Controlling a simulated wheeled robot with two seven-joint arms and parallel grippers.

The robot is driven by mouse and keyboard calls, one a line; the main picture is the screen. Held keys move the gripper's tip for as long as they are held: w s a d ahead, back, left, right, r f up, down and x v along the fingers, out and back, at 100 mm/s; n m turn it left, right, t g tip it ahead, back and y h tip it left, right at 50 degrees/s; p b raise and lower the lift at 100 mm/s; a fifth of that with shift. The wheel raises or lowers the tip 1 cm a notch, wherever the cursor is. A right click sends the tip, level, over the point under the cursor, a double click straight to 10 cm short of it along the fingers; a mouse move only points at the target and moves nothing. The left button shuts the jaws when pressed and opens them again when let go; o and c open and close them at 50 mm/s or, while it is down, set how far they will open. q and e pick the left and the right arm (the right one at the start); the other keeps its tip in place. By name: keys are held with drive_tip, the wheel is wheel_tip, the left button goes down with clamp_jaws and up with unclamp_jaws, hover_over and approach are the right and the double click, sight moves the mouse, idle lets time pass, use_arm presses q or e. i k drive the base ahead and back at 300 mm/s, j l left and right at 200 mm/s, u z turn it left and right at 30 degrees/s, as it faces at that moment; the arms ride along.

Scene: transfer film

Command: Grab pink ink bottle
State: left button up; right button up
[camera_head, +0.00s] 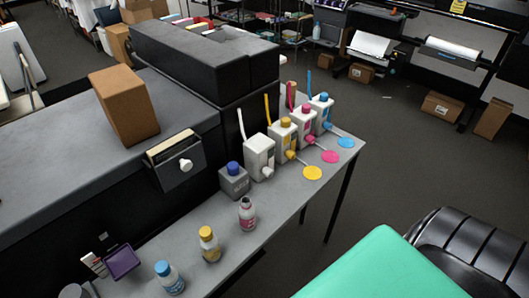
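The pink ink bottle (247,216) stands upright on the narrow grey side table (285,203). It has a pinkish-red label band and a dark top. A yellow-capped bottle (209,245) and a blue-capped bottle (169,278) stand in a line to its lower left. Neither of my grippers is in the head view, so their state is not shown.
Behind the bottle are a grey box with a blue cap (234,180) and several white ink tanks (260,157). The large black printer (190,60) borders the table. A green surface (385,268) and a black ribbed seat (475,250) are at lower right.

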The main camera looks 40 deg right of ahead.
sight(247, 214)
drive_tip(key=z, duration=0.9)
